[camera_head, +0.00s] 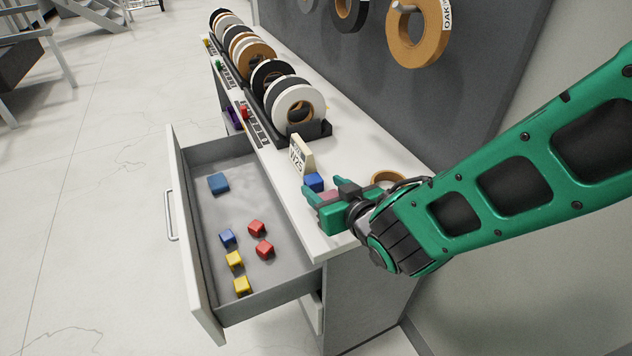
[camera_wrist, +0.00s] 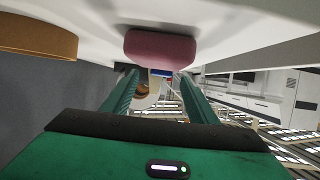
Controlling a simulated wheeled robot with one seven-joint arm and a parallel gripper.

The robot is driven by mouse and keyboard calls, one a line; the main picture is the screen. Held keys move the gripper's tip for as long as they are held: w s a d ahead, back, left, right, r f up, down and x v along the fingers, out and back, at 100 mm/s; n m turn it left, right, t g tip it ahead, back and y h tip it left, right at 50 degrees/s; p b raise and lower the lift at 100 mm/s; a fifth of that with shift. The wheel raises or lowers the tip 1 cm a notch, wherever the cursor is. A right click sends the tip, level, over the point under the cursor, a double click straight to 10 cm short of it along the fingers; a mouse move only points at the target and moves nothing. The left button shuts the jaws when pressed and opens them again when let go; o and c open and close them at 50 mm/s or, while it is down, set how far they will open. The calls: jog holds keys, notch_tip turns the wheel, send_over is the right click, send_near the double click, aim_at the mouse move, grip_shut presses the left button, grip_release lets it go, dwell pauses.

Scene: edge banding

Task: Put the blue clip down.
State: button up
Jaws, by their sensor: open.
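A blue clip (camera_head: 314,181) sits on the white worktop beside an upright cream label card (camera_head: 301,156). My gripper (camera_head: 322,186) is at the worktop's near end, its fingers pointing toward the blue clip. In the wrist view the fingers (camera_wrist: 160,77) stand apart, with a small strip of blue (camera_wrist: 161,73) showing near their tips, partly hidden by a pink block (camera_wrist: 160,46). The pink block also shows between the fingers in the head view (camera_head: 328,196). Whether the fingers touch the clip cannot be told.
An open drawer (camera_head: 198,266) holds several blue, red and yellow blocks. A rack of edge-banding rolls (camera_head: 296,108) stands farther along the worktop. A tan roll (camera_head: 387,176) lies right of my gripper. More rolls hang on the dark wall panel (camera_head: 470,60).

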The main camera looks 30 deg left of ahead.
aim_at(317, 181)
jog(key=x, duration=0.4)
jog(key=shift+w+a+f, duration=0.1)
jog(key=shift+a+f, duration=0.05)
jog(key=shift+a, duration=0.05)
jog(key=c, duration=1.2)
jog(key=shift+r, duration=0.65)
jog(key=r, duration=0.1)
jog(key=s+r, duration=0.1)
jog(key=r, duration=0.1)
jog(key=shift+a+r, duration=0.2)
jog(key=s+a+r, duration=0.3)
jog(key=s+r, duration=0.3)
jog(key=s, duration=0.4)
jog(key=shift+a, duration=0.35)
